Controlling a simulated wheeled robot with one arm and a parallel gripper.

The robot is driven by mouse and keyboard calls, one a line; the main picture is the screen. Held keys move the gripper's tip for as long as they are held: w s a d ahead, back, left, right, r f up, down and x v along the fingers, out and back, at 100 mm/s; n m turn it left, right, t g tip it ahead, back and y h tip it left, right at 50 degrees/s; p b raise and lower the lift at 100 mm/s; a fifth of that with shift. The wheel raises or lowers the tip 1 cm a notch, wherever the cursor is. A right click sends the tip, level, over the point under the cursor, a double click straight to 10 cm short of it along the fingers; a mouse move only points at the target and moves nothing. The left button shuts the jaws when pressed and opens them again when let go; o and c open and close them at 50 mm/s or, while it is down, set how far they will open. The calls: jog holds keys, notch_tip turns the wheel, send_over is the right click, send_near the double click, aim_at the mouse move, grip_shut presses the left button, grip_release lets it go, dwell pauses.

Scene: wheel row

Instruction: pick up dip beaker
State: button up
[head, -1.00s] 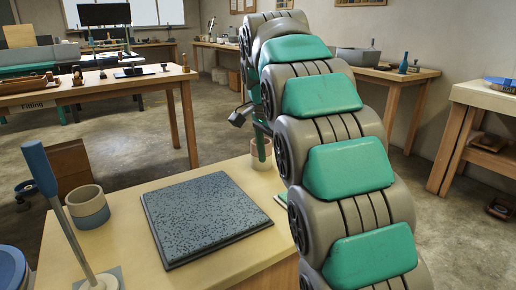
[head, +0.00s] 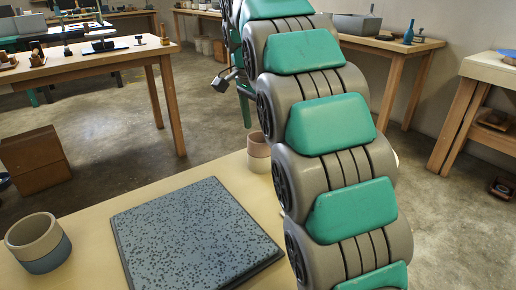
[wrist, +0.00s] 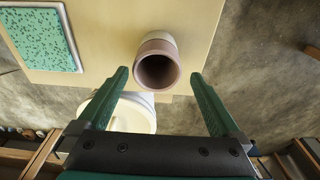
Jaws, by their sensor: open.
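A small beaker (head: 258,153) with a pinkish-brown and a cream band stands on the light table beside my arm, partly hidden by it in the head view. In the wrist view the beaker (wrist: 157,68) shows its open, dark mouth. My gripper (wrist: 158,78) is open, with one green finger on each side of the beaker's mouth and visible gaps on both sides. Nothing is held. A second beaker (head: 38,242), cream above and blue-grey below, stands at the table's left. I cannot tell from looks which one is called the dip beaker.
A speckled blue-grey square mat (head: 195,230) lies on the table between the beakers. In the wrist view a pale round object (wrist: 132,114) sits partly under my gripper, near the table edge. A wooden workbench (head: 90,62) stands behind, with open floor between.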

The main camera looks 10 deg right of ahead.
aim_at(262, 149)
jog(key=shift+d+f+p, duration=0.1)
jog(key=shift+d+f, duration=0.1)
jog(key=shift+f, duration=1.1)
jog(key=shift+d+f+p, duration=0.1)
jog(key=shift+d+f, duration=0.1)
jog(key=shift+f, duration=1.05)
jog(key=shift+d+f+p, duration=0.1)
jog(key=shift+d+f, duration=0.1)
jog(key=shift+f, duration=1.1)
jog(key=c, duration=1.3)
jog(key=shift+c, duration=0.2)
jog(key=shift+r, duration=0.2)
